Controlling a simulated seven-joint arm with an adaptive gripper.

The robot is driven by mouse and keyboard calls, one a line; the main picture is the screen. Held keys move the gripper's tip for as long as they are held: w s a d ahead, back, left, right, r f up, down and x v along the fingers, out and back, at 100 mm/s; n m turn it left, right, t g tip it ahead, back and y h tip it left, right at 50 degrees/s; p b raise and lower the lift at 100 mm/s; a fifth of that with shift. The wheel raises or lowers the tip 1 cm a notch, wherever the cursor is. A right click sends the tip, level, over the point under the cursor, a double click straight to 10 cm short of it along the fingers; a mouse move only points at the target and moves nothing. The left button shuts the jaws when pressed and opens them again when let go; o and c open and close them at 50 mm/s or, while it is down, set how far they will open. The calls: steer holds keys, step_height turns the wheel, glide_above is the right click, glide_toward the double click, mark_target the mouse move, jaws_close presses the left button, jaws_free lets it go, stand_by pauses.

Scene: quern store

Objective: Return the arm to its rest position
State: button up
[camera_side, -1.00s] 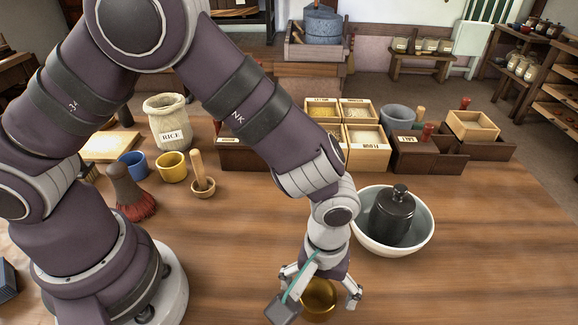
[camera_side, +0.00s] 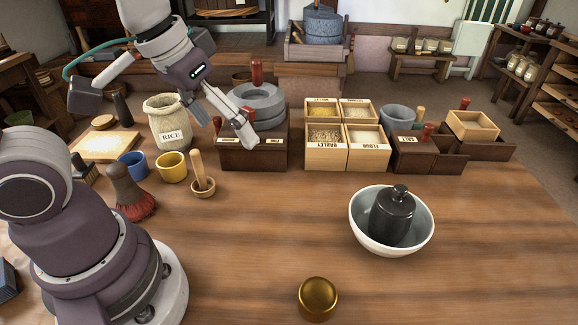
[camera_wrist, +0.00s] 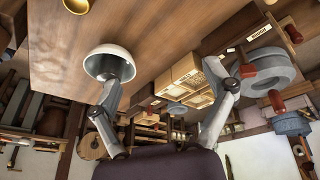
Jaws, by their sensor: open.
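My gripper (camera_side: 232,122) is raised above the table at the upper left of the side view, in front of the grey stone quern (camera_side: 262,103) and beside the rice sack (camera_side: 166,122). Its fingers are spread apart with nothing between them. In the wrist view my gripper (camera_wrist: 172,100) shows two fingers wide apart, with the table tilted across the picture behind them. My arm's lower links stand at the left of the side view.
A brass bowl or weight (camera_side: 318,298) sits alone at the table's front. A white bowl (camera_side: 362,232) holds a black lidded jar (camera_side: 392,215). Grain boxes (camera_side: 327,155) line the back. A mortar (camera_side: 203,190) and a brush (camera_side: 133,195) stand left. The table's middle is clear.

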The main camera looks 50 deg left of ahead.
steer(key=s+a+m+t, duration=0.1)
steer(key=s+a, duration=0.1)
steer(key=shift+s+a, duration=0.1)
steer(key=shift+a, duration=0.25)
